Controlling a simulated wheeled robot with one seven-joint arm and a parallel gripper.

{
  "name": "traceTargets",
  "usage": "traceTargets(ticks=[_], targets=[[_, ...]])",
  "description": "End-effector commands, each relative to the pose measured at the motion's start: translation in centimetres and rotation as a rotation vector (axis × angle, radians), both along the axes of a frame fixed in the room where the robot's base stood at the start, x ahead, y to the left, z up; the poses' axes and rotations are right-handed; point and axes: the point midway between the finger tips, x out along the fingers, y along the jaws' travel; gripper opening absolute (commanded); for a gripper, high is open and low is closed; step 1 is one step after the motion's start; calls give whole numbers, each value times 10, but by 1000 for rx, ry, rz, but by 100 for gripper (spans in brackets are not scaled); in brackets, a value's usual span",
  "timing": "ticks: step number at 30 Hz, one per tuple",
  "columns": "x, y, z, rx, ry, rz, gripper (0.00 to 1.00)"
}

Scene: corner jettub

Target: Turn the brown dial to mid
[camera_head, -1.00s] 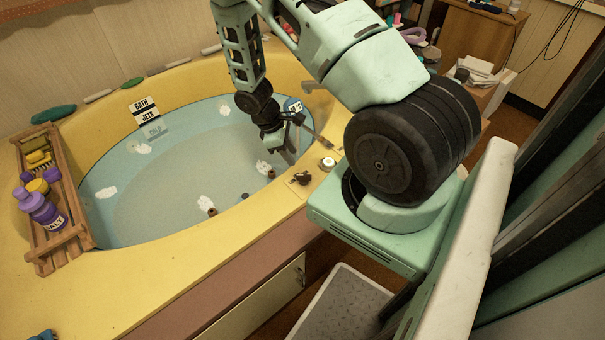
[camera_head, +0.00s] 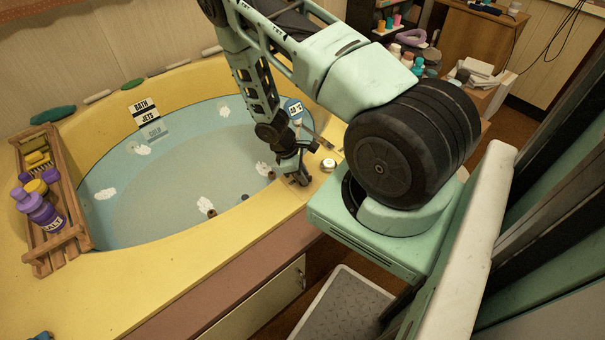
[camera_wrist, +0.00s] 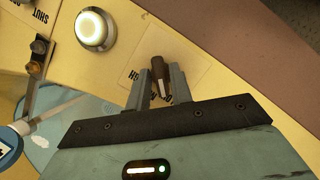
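The brown dial (camera_wrist: 160,72) stands on a pale labelled plate (camera_wrist: 189,62) on the yellow tub rim. Its raised handle shows between my two fingers in the wrist view. My gripper (camera_wrist: 160,82) is open, with one finger on each side of the handle; a narrow gap shows on the left, and contact on the right is unclear. In the head view my gripper (camera_head: 298,178) is down at the tub's front rim and hides the dial. Dark lettering lies on both sides of the dial, partly covered by my fingers and too unclear to read fully.
A round lit button (camera_wrist: 93,29) sits beside the plate on the rim. The water-filled tub (camera_head: 180,180) and a wooden rack with bottles (camera_head: 75,238) are to the left.

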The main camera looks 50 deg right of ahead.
Motion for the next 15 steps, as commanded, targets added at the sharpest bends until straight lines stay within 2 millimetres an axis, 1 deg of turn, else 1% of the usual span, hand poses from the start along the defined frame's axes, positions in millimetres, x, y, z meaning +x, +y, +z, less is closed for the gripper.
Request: traceTargets(ticks=[1,2,10,15], targets=[[0,0,0,0,0,0,7],[0,0,0,0,0,0,0],[0,0,0,0,0,-10,0],[0,-1,1,0,0,-61,0]])
